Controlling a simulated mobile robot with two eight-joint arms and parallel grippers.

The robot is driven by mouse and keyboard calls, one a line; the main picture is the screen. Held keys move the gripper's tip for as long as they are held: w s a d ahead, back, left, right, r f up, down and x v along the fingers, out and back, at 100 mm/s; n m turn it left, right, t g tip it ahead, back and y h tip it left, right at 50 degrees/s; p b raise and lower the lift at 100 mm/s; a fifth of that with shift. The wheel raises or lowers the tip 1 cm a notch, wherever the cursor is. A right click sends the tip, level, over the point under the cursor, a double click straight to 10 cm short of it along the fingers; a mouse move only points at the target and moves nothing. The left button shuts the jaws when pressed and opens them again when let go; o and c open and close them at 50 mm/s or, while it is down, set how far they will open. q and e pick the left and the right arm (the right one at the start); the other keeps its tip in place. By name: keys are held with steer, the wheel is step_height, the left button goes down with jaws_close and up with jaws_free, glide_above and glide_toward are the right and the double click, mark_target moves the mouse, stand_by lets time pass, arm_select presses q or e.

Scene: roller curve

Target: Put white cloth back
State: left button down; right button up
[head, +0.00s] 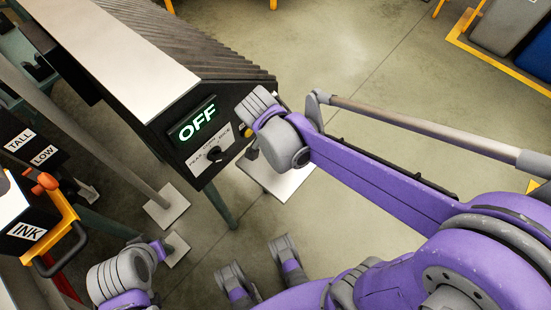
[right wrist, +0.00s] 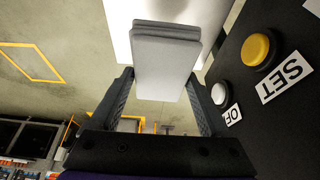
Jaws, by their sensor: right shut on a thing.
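In the right wrist view, my right gripper (right wrist: 155,88) is shut on the white cloth (right wrist: 166,68), a folded, pale grey-white layered pad held between the two dark fingers. In the head view, my right arm reaches in from the right, and its wrist is beside the black machine's OFF panel (head: 197,123). The wrist hides the fingers and the cloth there. Part of my left arm shows at the lower left of the head view, but its gripper fingers do not show.
A yellow button (right wrist: 258,49) and a pale button (right wrist: 221,93) sit on the dark panel close right of the cloth. A white surface (right wrist: 125,15) lies behind the cloth. An INK box (head: 25,231) with an orange handle stands at lower left.

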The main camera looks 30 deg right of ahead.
step_height(320, 180, down, 5)
steer(key=shift+d+f+b, duration=0.1)
steer(key=shift+f+b, duration=0.05)
steer(key=shift+b, duration=0.45)
steer(key=shift+f+b, duration=0.55)
steer(key=shift+f, duration=1.3)
steer(key=shift+f, duration=0.15)
steer(key=o, duration=1.3)
